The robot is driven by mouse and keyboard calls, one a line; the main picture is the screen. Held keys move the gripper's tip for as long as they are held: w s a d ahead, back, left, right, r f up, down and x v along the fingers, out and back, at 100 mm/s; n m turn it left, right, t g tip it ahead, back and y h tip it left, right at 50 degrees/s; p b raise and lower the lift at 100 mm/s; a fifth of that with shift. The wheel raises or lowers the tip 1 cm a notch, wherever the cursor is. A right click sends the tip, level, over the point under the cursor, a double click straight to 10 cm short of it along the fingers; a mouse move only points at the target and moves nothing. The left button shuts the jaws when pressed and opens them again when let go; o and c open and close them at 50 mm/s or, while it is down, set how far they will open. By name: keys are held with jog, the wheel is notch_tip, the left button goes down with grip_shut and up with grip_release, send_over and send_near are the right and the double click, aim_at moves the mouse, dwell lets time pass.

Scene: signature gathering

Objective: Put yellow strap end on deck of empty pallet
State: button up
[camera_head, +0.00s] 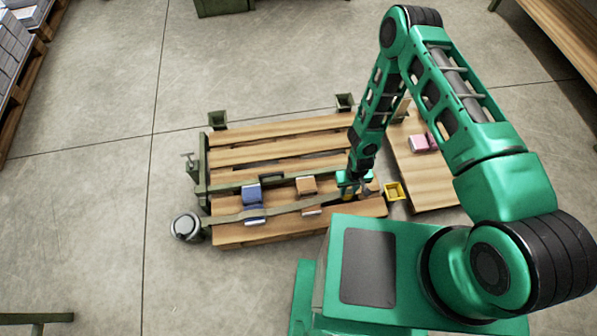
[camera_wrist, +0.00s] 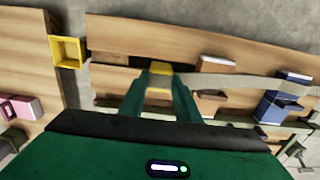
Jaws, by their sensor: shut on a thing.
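The wooden pallet (camera_head: 290,130) lies on the floor with dark green fittings at its left side and corners. A grey-tan strap (camera_head: 285,208) runs from a round grey reel (camera_head: 187,226) across the near part of the deck to my gripper (camera_head: 349,190). In the wrist view my gripper (camera_wrist: 160,88) is shut on the yellow strap end (camera_wrist: 159,69), with the strap (camera_wrist: 240,82) leading off to the right. The yellow end is over or close to the deck boards (camera_wrist: 150,30). I cannot tell whether it touches them.
A blue item (camera_head: 252,194) and a brown item (camera_head: 307,185) sit on the pallet beside the strap. A yellow open box (camera_head: 394,191) stands off its right end. Another wooden platform (camera_head: 425,180) with a pink item (camera_head: 419,143) lies to the right.

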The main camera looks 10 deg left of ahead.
jog(key=shift+s+f, duration=0.15)
jog(key=shift+f, duration=0.05)
jog(key=shift+w+d+f, duration=0.9)
jog(key=shift+d+f, duration=0.8)
jog(key=shift+f, duration=0.1)
jog(key=shift+w+d+f, duration=0.85)
jog(key=shift+d+f, duration=0.9)
jog(key=shift+f, duration=0.1)
jog(key=shift+w+d+f, duration=0.9)
jog(key=shift+d+f, duration=0.8)
jog(key=shift+f, duration=0.1)
jog(key=shift+f, duration=0.1)
jog(key=o, duration=1.1)
